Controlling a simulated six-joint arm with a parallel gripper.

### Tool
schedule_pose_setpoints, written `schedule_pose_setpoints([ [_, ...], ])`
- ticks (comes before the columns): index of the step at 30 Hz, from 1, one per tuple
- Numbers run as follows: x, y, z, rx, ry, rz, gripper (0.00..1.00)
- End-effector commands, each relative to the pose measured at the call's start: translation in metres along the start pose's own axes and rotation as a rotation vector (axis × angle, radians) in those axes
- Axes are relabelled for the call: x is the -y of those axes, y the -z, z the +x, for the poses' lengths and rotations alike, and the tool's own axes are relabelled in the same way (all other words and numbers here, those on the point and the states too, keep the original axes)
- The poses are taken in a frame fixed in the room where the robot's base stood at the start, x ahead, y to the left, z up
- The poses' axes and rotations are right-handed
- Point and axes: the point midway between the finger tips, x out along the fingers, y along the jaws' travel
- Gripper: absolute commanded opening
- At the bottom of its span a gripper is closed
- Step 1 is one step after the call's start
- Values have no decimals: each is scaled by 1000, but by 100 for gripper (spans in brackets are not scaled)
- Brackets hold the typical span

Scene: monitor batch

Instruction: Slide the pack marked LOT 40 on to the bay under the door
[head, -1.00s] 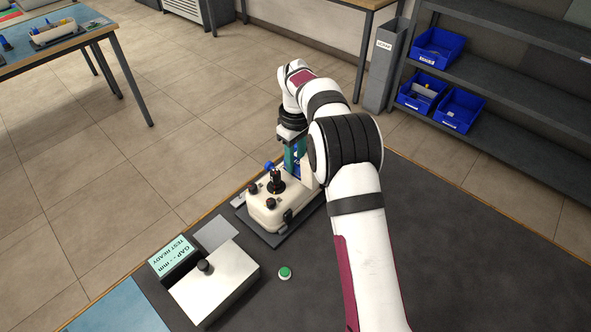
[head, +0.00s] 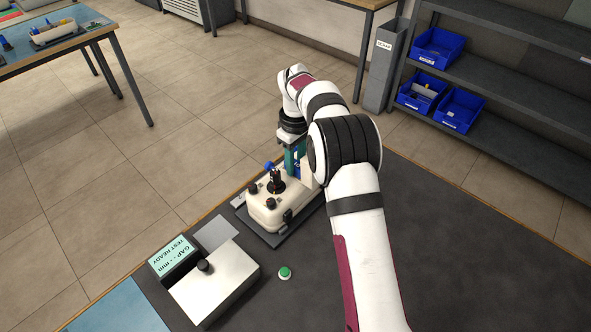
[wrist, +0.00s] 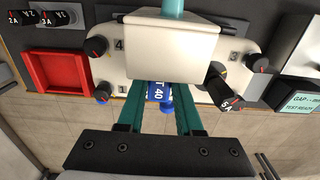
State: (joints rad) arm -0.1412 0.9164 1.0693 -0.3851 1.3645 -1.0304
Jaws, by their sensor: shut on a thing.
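The blue pack (wrist: 157,92) sits between the teal fingers of my gripper (wrist: 161,104) in the wrist view. White letters reading "T 40" show on it, and the rest of its marking is hidden. My gripper is shut on it. The pack's far end is hidden by a white block (wrist: 187,38) that overhangs the cream fixture (wrist: 110,67). I cannot tell whether this block is the door, and the bay is not clearly seen. In the head view my gripper (head: 294,160) is at the back of the fixture (head: 275,212), largely covered by my arm.
Black knobs (wrist: 225,92) stand close beside the fingers on the fixture. A red tray (wrist: 62,70) lies to the left in the wrist view. A gauge box (head: 212,283) reading "TEST READY" and a green button (head: 285,272) are in front. The dark bench is clear at right.

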Motion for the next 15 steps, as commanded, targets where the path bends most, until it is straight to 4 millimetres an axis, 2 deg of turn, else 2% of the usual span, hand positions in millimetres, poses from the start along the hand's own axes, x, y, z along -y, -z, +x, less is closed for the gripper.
schedule_pose_setpoints([
  [1, 0, 0, 0, -1, 0, 0, 0],
  [2, 0, 0, 0, -1, 0, 0, 38],
  [7, 0, 0, 0, -1, 0, 0, 68],
  [15, 0, 0, 0, 0, 0, 0, 69],
])
